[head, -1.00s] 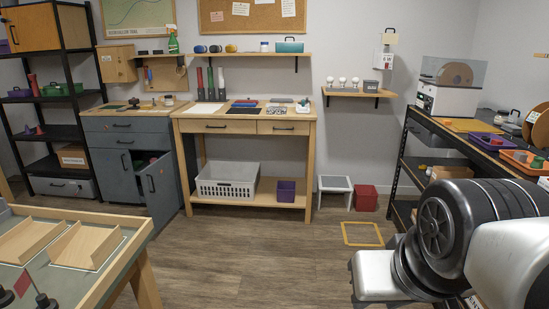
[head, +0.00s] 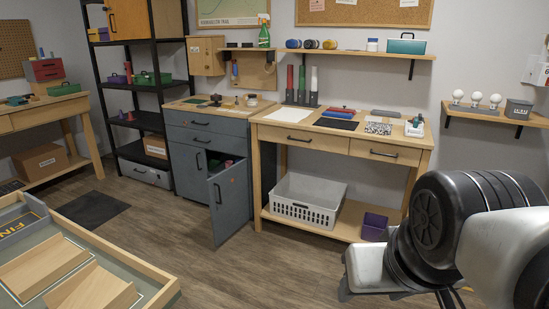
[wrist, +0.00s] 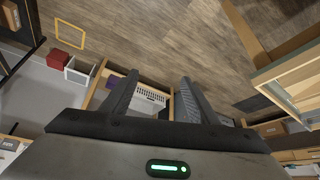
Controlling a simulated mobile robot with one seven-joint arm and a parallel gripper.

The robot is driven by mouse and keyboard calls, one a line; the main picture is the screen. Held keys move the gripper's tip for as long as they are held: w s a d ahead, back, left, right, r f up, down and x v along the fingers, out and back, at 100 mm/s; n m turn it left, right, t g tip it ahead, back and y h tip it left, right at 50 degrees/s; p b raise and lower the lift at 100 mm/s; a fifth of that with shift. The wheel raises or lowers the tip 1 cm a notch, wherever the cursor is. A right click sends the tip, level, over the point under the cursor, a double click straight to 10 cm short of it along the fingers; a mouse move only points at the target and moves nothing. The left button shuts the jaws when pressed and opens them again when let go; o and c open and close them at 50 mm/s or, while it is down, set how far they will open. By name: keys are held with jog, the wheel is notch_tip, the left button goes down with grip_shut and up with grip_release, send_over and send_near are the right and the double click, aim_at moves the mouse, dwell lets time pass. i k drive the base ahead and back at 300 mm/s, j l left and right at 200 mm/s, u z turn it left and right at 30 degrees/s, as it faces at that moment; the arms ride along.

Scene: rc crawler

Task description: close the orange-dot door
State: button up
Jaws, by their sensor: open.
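A blue-grey cabinet (head: 207,133) stands against the back wall in the head view, with drawers above and doors below. Its right lower door (head: 231,203) is swung open into the room, and a dark handle (head: 218,193) shows on it. Coloured items show in the opening behind it. The other lower door (head: 187,160) looks shut. My gripper (wrist: 158,84) is open and empty in the wrist view, above the floor and apart from the cabinet. It is not seen in the head view, where my arm fills the right.
A wooden workbench (head: 345,144) stands right of the cabinet, with a white basket (head: 306,201) on its lower shelf. A black shelf rack (head: 142,125) stands to the left. A wooden-rimmed table (head: 150,290) is at front left. The floor (head: 200,268) before the cabinet is clear.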

aim_at(228, 190)
jog(key=i+u, duration=0.35)
jog(key=i+l+u, duration=0.35)
jog(key=i+u, duration=0.2)
jog(key=i, duration=0.3)
jog(key=i+l+u, duration=0.2)
jog(key=i, duration=0.3)
jog(key=i+l+u, duration=0.2)
jog(key=i, duration=0.3)
jog(key=i+l+u, duration=0.2)
jog(key=i, duration=0.3)
